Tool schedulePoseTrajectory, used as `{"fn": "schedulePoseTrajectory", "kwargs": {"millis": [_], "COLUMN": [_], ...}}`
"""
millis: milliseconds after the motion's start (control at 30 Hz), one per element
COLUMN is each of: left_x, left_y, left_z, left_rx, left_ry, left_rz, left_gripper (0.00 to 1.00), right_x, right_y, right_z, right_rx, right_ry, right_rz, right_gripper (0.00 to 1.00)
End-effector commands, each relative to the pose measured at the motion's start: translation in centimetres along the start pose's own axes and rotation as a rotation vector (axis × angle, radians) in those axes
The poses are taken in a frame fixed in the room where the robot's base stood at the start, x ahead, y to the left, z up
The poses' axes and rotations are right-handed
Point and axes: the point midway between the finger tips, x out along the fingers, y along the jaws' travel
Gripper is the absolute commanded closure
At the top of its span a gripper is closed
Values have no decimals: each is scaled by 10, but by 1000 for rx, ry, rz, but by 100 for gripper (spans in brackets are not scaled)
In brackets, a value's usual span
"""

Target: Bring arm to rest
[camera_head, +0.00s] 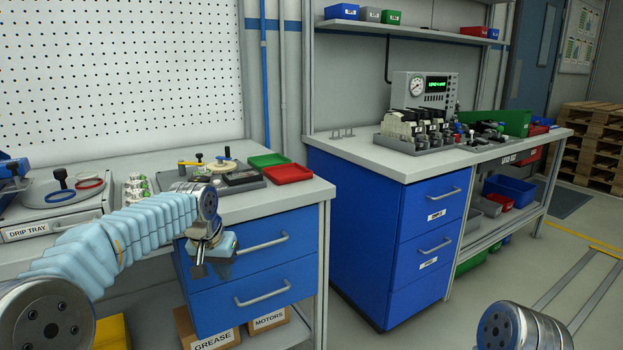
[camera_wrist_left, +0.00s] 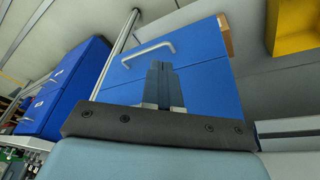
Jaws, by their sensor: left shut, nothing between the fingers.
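My left arm comes in from the left in the head view, in a pale blue sleeve. Its gripper (camera_head: 199,268) points down in front of the blue drawers (camera_head: 255,282) under the left bench. In the left wrist view the two fingers of the left gripper (camera_wrist_left: 160,72) are together, with nothing between them. Behind them the blue drawer front and its grey handle (camera_wrist_left: 148,55) show; I cannot tell how far off they are. A round metal joint of my right arm shows at the bottom right of the head view. My right gripper is out of view.
The left bench (camera_head: 318,190) holds a drip tray (camera_head: 40,228), a red tray (camera_head: 288,173) and a green tray (camera_head: 268,160). A second bench (camera_head: 365,158) with blue drawers stands to the right. Cardboard boxes (camera_head: 212,340) sit below.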

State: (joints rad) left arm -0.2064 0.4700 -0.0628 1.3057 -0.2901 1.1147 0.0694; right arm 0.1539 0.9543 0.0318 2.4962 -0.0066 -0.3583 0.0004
Motion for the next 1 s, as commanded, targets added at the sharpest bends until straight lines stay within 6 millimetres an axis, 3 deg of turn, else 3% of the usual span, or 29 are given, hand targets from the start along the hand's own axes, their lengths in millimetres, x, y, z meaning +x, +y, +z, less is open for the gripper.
{"fn": "schedulePoseTrajectory", "kwargs": {"millis": [33,200,367,500,600,733,833,1000], "left_x": [40,157,245,296,313,316,313,310], "left_y": [6,30,54,76,89,102,107,110], "left_z": [12,67,150,241,305,369,398,412], "left_rx": [6,-6,-63,-140,-205,-271,-302,-318], "left_ry": [-30,-81,-130,-176,-206,-233,-245,-248], "left_rz": [21,111,192,248,270,279,279,276], "left_gripper": [100,100,100,100,100,100,100,100], "right_x": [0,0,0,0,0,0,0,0], "right_y": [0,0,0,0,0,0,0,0], "right_z": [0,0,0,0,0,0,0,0], "right_rx": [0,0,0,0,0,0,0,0], "right_ry": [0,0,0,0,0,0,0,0], "right_rz": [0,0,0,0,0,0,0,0], "right_gripper": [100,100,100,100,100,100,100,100]}}
